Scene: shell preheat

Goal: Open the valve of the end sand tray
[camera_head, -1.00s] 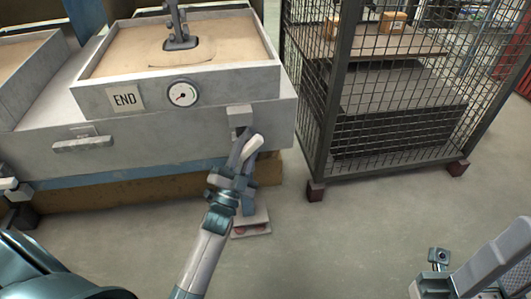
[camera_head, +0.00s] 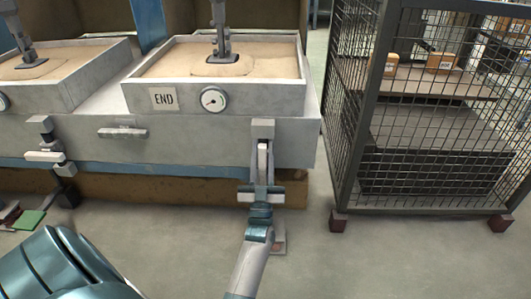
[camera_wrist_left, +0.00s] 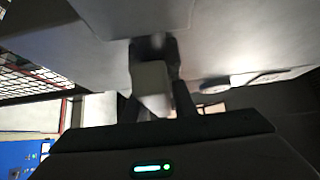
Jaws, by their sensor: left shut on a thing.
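My left gripper (camera_head: 262,180) is shut on this lever, below the block. In the left wrist view the pale lever (camera_wrist_left: 151,82) sits between the dark fingers of my left gripper (camera_wrist_left: 154,90). The fingers hide part of the lever. My right gripper is out of view.
A neighbouring tray (camera_head: 75,85) stands at left; its valve lever (camera_head: 45,156) lies about level. A wire cage (camera_head: 420,110) stands to the right, with open floor between. A small floor plate (camera_head: 279,238) shows behind my left arm; a green plate (camera_head: 28,219) lies far left.

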